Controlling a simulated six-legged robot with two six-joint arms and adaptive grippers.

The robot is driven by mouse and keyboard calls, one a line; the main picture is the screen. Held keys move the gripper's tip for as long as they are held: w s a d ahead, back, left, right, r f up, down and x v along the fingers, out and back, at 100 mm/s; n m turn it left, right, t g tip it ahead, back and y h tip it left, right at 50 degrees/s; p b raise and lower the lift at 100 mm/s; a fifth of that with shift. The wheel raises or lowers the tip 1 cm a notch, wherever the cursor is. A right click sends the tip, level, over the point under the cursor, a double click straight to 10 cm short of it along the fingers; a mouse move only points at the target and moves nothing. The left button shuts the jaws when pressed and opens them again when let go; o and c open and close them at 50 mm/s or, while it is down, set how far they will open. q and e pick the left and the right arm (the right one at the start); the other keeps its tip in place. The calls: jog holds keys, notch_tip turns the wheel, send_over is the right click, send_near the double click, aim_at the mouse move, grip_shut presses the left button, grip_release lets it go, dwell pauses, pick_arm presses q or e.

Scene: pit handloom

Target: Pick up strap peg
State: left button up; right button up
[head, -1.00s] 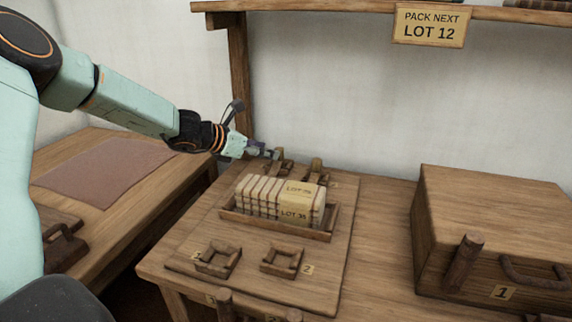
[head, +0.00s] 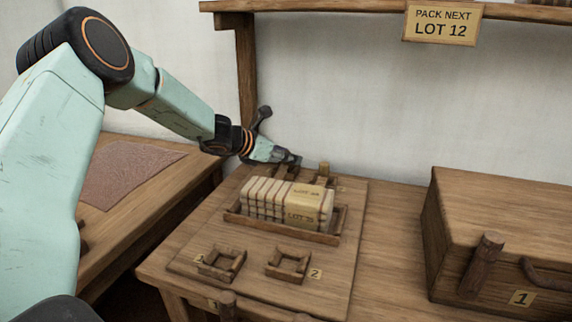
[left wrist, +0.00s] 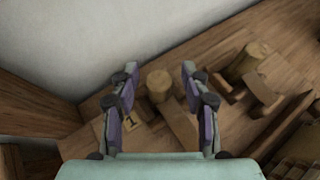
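My left gripper (head: 290,158) is over the back left of the wooden board. In the left wrist view its fingers (left wrist: 160,75) are open and apart. A round wooden peg (left wrist: 159,86) shows between them, by a label reading 1; I cannot tell whether they touch it. A second peg (left wrist: 246,62) stands in its holder to the right; it shows in the head view (head: 323,170) just right of the gripper. In the head view the first peg is largely hidden by the gripper. My right gripper is not in view.
A tray (head: 290,233) of strapped bundles sits mid-board, in front of the pegs. Two square wooden frames (head: 289,264) stand nearer. A wooden chest (head: 505,210) stands at the right. A shelf (head: 340,8) and its post (head: 246,80) are at the back wall.

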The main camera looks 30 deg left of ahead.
pick_arm(q)
jog(key=c, duration=0.9)
